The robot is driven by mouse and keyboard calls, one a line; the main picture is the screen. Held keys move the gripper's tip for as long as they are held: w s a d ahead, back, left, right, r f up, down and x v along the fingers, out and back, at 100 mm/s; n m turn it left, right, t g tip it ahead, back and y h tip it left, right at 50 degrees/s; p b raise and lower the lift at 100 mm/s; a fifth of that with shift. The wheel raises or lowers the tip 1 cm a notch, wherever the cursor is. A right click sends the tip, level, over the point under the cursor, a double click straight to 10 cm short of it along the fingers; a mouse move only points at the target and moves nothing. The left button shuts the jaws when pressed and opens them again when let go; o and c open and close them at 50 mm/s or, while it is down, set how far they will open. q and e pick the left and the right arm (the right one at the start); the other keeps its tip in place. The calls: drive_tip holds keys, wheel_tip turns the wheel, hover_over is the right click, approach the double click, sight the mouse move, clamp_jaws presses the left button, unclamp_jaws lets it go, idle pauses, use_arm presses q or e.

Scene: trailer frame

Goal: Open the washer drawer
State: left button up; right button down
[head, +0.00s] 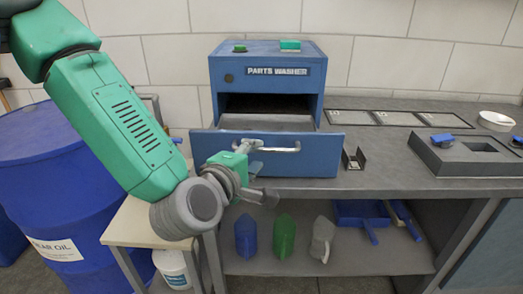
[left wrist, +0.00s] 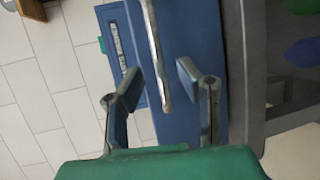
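The blue parts washer (head: 267,72) stands on the bench, its label facing me. Its drawer (head: 312,166) is pulled out, with a dark opening and a grey inside surface showing behind the front panel. The drawer's metal bar handle (head: 287,149) runs across the panel and also shows in the left wrist view (left wrist: 155,50). My left gripper (head: 258,168) is at the left end of the handle. In the left wrist view its fingers (left wrist: 158,76) are spread apart, with the handle's end between them; I see no finger closed on it. My right gripper is out of view.
A blue oil drum (head: 45,170) and a small table (head: 140,222) stand at the left. A small dark bracket (head: 354,159) sits right of the drawer. A grey block (head: 450,160) is on the bench. Blue, green and grey containers (head: 285,237) stand on the lower shelf.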

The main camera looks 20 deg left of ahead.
use_arm(q)
drive_tip(key=shift+s+d+r, duration=0.2)
drive_tip(key=shift+s+d, duration=0.1)
drive_tip(key=shift+s, duration=0.4)
drive_tip(key=shift+s+d+r, duration=0.15)
drive_tip(key=shift+s+d, duration=0.1)
drive_tip(key=shift+s, duration=0.45)
drive_tip(key=shift+a, duration=0.1)
drive_tip(key=s+a+f+m+g, duration=0.1)
drive_tip(key=s+f+m+g, duration=0.35)
drive_tip(key=f, duration=0.65)
drive_tip(key=s+a+f+m+g, duration=0.1)
drive_tip(key=s+f+m+g, duration=0.35)
drive_tip(key=f, duration=0.65)
drive_tip(key=s+a+f+m+g, duration=0.2)
drive_tip(key=s+a+f+m, duration=0.1)
drive_tip(key=s, duration=0.3)
drive_tip(key=s+a+f+m+g+y, duration=0.1)
drive_tip(key=s+a+f+m+g, duration=0.1)
drive_tip(key=s+f, duration=0.3)
drive_tip(key=s+a+f+m+g+y, duration=0.1)
drive_tip(key=s+a+f+m+g, duration=0.1)
drive_tip(key=s+a+f+m, duration=0.2)
drive_tip(key=s, duration=0.3)
drive_tip(key=shift+s+a+f, duration=0.25)
drive_tip(key=shift+s+a, duration=0.1)
drive_tip(key=shift+a, duration=0.05)
